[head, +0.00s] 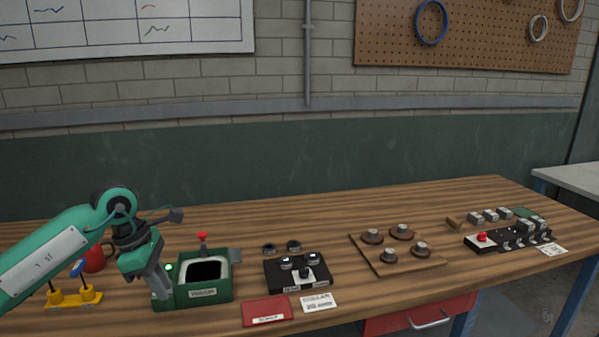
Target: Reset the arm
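My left arm comes in from the left, green with a white plate on it. My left gripper (163,292) points down at the left end of the wooden bench, in front of the left side of a green box (205,293) with a dark opening. Its grey fingers are seen nearly edge-on, so I cannot tell whether they are apart or closed. I see nothing clearly held in them. I cannot tell whether they touch the box. My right gripper is not in view.
A red mug (95,259) and yellow stand (75,298) are left of the gripper. Right of the box are a black fixture (297,272), a red booklet (267,311), a wooden board (362,250) with round parts, and a black panel (510,238). The bench's back strip is mostly clear.

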